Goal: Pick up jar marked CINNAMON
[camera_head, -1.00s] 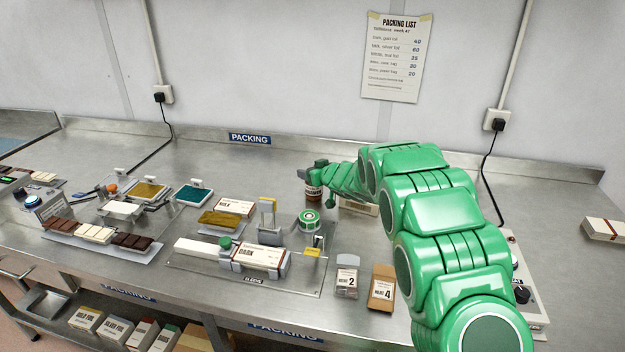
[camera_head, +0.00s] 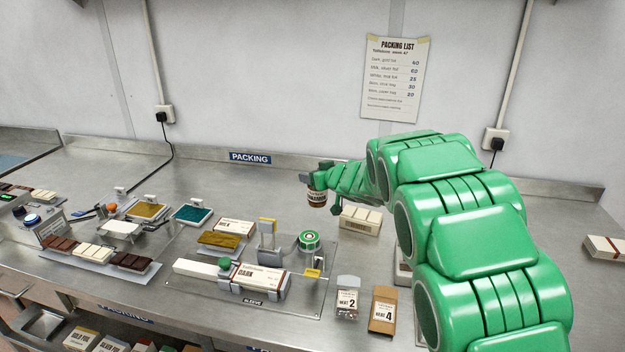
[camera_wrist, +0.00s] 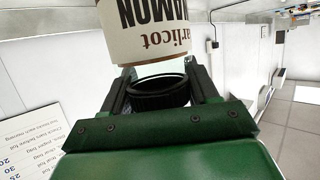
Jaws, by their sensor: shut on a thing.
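The jar marked CINNAMON (camera_head: 317,198) is small and brown with a pale label, and hangs from my gripper (camera_head: 322,172) above the packing bench. In the wrist view the jar (camera_wrist: 155,35) shows a label with the upside-down letters "NAMON" and "arlicot". Its dark ribbed lid (camera_wrist: 158,92) sits between the two fingers of my gripper (camera_wrist: 160,85), which are shut on it. The front of the label is partly cut off by the picture edge.
A pale box (camera_head: 361,218) stands on the bench below and right of the jar. A green tape roll (camera_head: 309,241) and the sleeve fixture with the DARK box (camera_head: 262,280) are nearer. Packets marked 2 (camera_head: 347,300) and 4 (camera_head: 383,312) stand at the front. The bench behind is clear.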

